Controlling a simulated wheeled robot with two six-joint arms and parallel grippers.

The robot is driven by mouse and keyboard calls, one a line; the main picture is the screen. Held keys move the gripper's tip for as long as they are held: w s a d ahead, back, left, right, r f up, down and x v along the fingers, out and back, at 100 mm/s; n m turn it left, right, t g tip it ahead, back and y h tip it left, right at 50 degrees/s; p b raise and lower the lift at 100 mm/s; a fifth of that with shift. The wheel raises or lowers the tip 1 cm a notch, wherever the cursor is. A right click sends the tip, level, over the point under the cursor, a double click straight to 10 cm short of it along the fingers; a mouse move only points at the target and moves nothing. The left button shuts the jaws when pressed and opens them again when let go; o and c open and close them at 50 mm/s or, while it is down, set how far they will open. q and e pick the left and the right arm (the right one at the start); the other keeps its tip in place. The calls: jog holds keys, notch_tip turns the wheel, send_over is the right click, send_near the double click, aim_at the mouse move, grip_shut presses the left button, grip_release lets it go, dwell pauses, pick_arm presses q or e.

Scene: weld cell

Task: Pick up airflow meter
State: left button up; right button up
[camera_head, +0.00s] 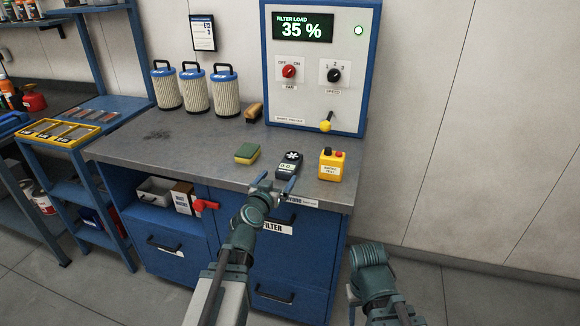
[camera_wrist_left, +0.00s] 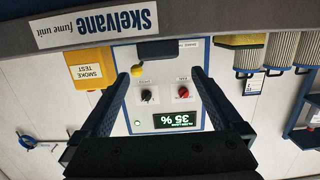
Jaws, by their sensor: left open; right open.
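The airflow meter (camera_head: 288,165) is a small dark handheld device with a white fan symbol and a lit display. It lies on the workbench near its front edge. My left gripper (camera_head: 276,181) is open and empty just in front of the meter, at the bench's front edge. In the left wrist view, which is upside down, a dark block that looks like the meter (camera_wrist_left: 156,48) shows beyond the bench edge, between the lines of the open fingers (camera_wrist_left: 160,75). The fingers do not touch it. Part of my right arm shows at the bottom; its gripper fingers cannot be made out.
A yellow smoke test box (camera_head: 331,164) stands right of the meter, and a green-yellow sponge (camera_head: 246,153) lies left of it. A control panel (camera_head: 320,65) reading 35 % stands behind, with a yellow-knobbed lever (camera_head: 326,124). Filter cartridges (camera_head: 196,92) and a brush (camera_head: 253,112) are further back.

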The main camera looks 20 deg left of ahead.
aim_at(290, 162)
pick_arm(q)
jog(key=w, duration=0.4)
jog(key=w+f+b, duration=0.1)
jog(key=w, duration=0.2)
jog(key=shift+d, duration=0.15)
jog(key=shift+w+d+f+b, duration=0.1)
jog(key=shift+w+f+b, duration=0.1)
jog(key=shift+w, duration=0.7)
jog(key=shift+w+a+f+b, duration=0.1)
jog(key=shift+w+f+b, duration=0.1)
jog(key=shift+w, duration=0.65)
jog(key=shift+w+d+f+b, duration=0.1)
jog(key=shift+w+f, duration=0.1)
jog(key=shift+w, duration=0.7)
jog(key=shift+s, duration=0.1)
jog(key=c, duration=1.5)
jog(key=shift+r, duration=0.15)
